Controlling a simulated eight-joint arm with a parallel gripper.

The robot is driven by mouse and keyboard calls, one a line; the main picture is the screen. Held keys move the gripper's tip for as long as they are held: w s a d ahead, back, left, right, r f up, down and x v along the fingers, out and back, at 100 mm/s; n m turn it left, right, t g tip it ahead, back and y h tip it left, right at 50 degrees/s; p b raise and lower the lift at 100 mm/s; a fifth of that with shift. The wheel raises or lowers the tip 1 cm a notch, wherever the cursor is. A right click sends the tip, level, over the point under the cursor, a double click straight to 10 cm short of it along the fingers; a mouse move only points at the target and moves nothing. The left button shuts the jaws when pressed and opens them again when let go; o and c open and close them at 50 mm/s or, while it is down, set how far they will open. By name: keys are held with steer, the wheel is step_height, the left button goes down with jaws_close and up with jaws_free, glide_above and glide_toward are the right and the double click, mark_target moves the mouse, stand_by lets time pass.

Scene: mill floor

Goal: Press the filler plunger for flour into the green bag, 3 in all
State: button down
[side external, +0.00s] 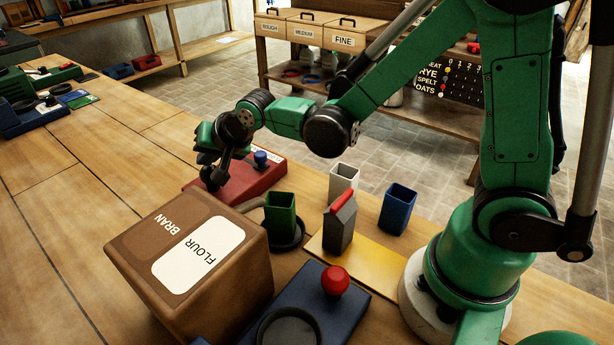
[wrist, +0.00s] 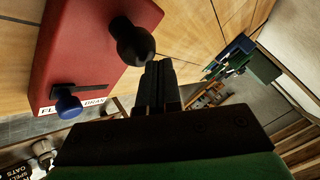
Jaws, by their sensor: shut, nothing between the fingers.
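The green bag (side external: 281,217) stands upright and open-topped on a dark round pad, right of a brown box (side external: 217,285). The box's FLOUR panel is white and its BRAN panel is brown. A red base (side external: 262,178) behind the box carries a blue knob (side external: 261,158) on a slot, nearer the FL end of its FL–BRAN strip (wrist: 68,104). The red base also carries a black ball-topped plunger (wrist: 132,45). My gripper (side external: 210,180) is shut and empty over the red base; its fingertips (wrist: 158,68) are beside the black ball. Contact cannot be told. The bag's inside is hidden.
A red ball knob (side external: 335,281) stands on a blue base in front. A grey carton with red top (side external: 340,225) stands on a yellow mat, near a white bag (side external: 344,178) and a blue bag (side external: 397,209). The table's left side is mostly clear.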

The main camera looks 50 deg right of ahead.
mark_target(211, 170)
steer(key=shift+f, duration=0.65)
stand_by(0.4)
steer(key=shift+r, duration=1.35)
steer(key=shift+r, duration=2.5)
stand_by(0.4)
step_height(211, 170, up, 4)
steer(key=shift+f, duration=0.1)
stand_by(0.3)
steer(key=shift+f, duration=0.1)
